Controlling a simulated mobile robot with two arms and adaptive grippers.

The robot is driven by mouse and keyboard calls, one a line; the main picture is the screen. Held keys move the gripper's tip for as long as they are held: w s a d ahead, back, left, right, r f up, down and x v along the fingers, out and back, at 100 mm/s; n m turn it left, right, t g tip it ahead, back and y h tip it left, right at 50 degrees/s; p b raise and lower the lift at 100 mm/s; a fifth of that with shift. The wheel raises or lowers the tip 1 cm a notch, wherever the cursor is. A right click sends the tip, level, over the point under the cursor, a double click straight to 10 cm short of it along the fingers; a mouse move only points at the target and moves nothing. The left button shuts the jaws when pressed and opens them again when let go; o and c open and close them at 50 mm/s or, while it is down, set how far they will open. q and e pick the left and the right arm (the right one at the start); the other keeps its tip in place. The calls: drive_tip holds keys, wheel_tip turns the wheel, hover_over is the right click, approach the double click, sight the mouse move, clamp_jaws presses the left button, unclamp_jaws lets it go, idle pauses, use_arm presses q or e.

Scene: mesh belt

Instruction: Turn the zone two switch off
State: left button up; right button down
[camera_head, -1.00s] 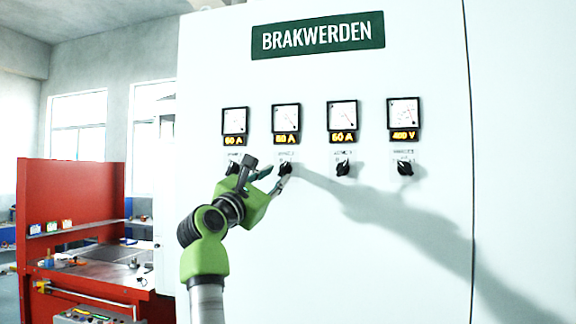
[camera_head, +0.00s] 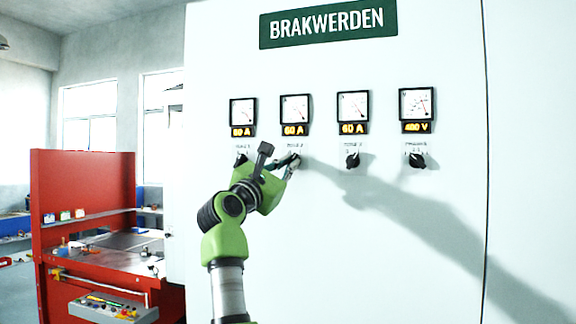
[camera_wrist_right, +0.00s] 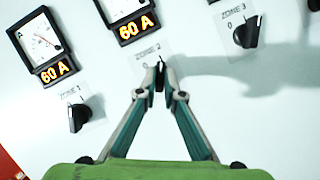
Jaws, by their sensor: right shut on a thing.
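The zone two switch (camera_wrist_right: 160,78) is a small black rotary knob under the second meter, mostly hidden by my fingertips. A "ZONE 2" label with a "0" mark shows beside it in the wrist view. My right gripper (camera_head: 291,163) is at this knob in the head view. In the wrist view the right gripper's (camera_wrist_right: 160,76) two fingers come together with the knob pinched between them. The knob's exact pointing direction is hard to tell. My left gripper is not in view.
The zone one knob (camera_wrist_right: 79,117) is close on the left and the zone three knob (camera_wrist_right: 246,32) on the right. A fourth knob (camera_head: 417,160) sits under the 400 V meter (camera_head: 416,104). A red workbench (camera_head: 82,205) stands left of the white cabinet (camera_head: 400,250).

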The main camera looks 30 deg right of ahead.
drive_tip(key=shift+s+d+r+n+t+y+b, duration=0.15)
drive_tip(key=shift+n+t+y+b, duration=0.9)
drive_tip(key=shift+n+b, duration=1.35)
drive_tip(key=shift+s+d+f+n+t+y+b, duration=0.1)
drive_tip(key=shift+n+t+y+b, duration=0.9)
drive_tip(key=shift+n, duration=2.45)
drive_tip(key=shift+s+d+r+n+t+y+b, duration=0.15)
drive_tip(key=shift+n+t+y+b, duration=0.5)
drive_tip(key=shift+n+t+b, duration=1.3)
drive_tip(key=shift+a+n+g, duration=0.15)
drive_tip(key=shift+n+g, duration=0.45)
drive_tip(key=shift+n, duration=0.4)
drive_tip(key=c, duration=2.2)
unclamp_jaws()
drive_tip(key=shift+o, duration=0.2)
drive_tip(key=shift+w+f, duration=0.1)
drive_tip(key=shift+f, duration=0.05)
